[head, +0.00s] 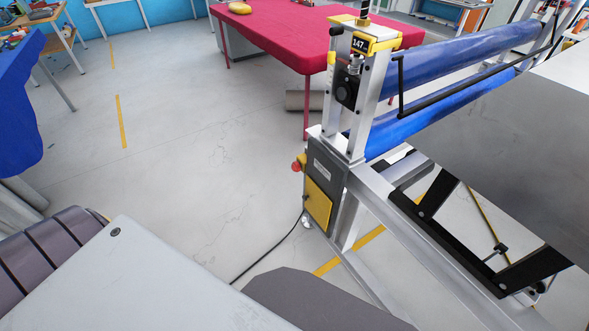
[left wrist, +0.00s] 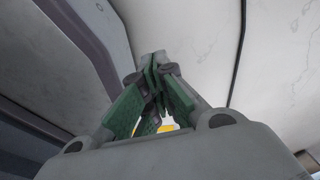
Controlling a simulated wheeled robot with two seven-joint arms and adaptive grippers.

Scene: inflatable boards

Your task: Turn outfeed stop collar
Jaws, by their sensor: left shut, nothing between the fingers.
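A machine post (head: 374,105) stands right of centre in the head view. It carries a yellow top bracket (head: 372,41), a small display reading 147 (head: 359,44), a black knob-like part (head: 346,90) and a threaded rod (head: 365,8) on top. I cannot tell which part is the outfeed stop collar. My left gripper (left wrist: 156,68) shows in the left wrist view, its green-padded fingers closed together at the tips with nothing between them. Neither gripper shows in the head view. No collar can be made out in the left wrist view.
Blue rollers (head: 450,55) run right from the post. A grey control box (head: 322,190) with a yellow panel and red button sits low on it. A black cable (head: 268,250) crosses the floor.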

